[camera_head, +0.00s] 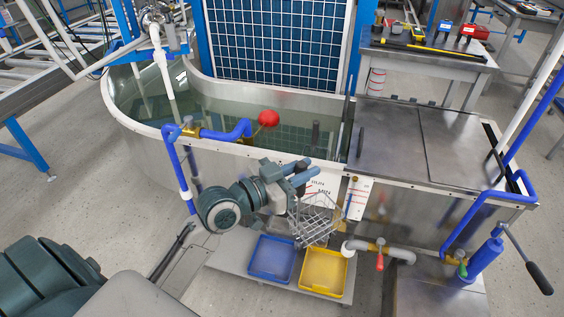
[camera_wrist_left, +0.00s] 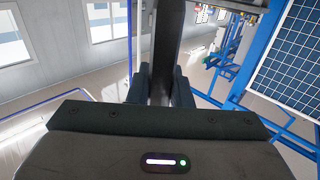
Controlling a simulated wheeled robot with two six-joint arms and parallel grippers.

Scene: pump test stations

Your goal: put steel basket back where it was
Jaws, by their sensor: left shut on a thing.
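The steel basket (camera_head: 314,222), made of thin wire mesh, hangs in front of the tank's front wall, above the blue and yellow trays. My left gripper (camera_head: 302,172) is just above it, in front of the tank rim, and is shut on a dark upright part, which looks like the basket's handle. In the left wrist view, this dark bar (camera_wrist_left: 165,45) stands between the two fingers (camera_wrist_left: 160,88). The basket's mesh is not visible in that view. My right gripper is not in view.
The tank (camera_head: 215,135) holds water, with a red ball float (camera_head: 268,118) and blue pipes at its rim. A blue tray (camera_head: 271,258) and a yellow tray (camera_head: 323,272) sit on a low shelf. A flat steel cover (camera_head: 390,145) lies to the right.

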